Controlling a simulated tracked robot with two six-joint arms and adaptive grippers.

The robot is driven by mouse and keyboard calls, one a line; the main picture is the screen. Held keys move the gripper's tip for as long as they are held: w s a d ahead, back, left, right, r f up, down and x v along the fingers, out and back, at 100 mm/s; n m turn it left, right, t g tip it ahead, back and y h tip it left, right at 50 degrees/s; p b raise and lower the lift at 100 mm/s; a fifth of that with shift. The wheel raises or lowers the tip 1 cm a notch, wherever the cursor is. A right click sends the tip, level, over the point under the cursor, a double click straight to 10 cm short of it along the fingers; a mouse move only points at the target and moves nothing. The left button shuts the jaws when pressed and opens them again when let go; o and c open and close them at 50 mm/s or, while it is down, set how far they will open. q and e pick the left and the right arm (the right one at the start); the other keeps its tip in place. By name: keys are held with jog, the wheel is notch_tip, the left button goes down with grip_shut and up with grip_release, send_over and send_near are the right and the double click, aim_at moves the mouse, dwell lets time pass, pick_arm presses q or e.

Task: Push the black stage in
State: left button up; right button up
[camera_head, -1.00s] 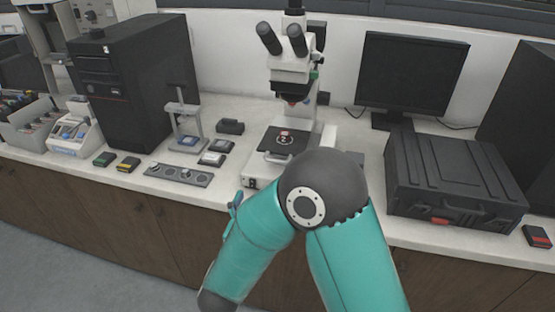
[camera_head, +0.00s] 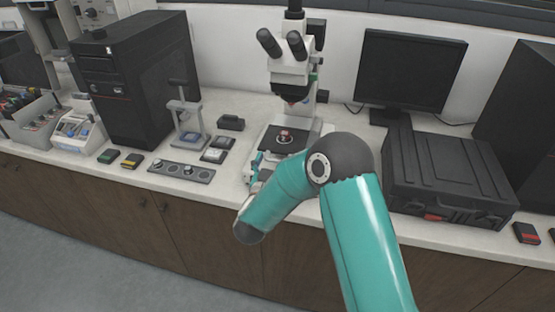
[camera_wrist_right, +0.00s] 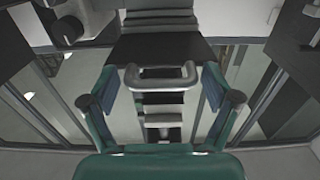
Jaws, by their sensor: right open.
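The black stage (camera_head: 301,144) sits on the microscope's base under the objective, with a small round sample (camera_head: 285,137) on it. In the right wrist view the stage (camera_wrist_right: 160,47) shows as a dark plate, with a light grey U-shaped handle (camera_wrist_right: 160,88) on its near edge. My right gripper (camera_head: 256,170) is at the front left of the stage, partly hidden by my own arm. In the right wrist view the gripper (camera_wrist_right: 160,92) is open, with one finger on each side of the handle and gaps between. My left gripper is not in view.
The microscope (camera_head: 291,62) rises above the stage. A black case (camera_head: 445,172) and a monitor (camera_head: 412,72) stand to the right. A small stand (camera_head: 190,125), little boxes (camera_head: 220,148) and a grey strip (camera_head: 181,172) lie to the left on the white bench.

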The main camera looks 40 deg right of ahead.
aim_at(284, 141)
jog(key=c, duration=1.4)
jog(key=shift+w+d+f, duration=0.15)
jog(key=shift+w+d, duration=0.05)
jog(key=shift+d, duration=0.15)
jog(key=b+x, duration=0.3)
jog(key=x, duration=0.3)
jog(key=shift+w+d, duration=0.6)
jog(key=o, duration=1.4)
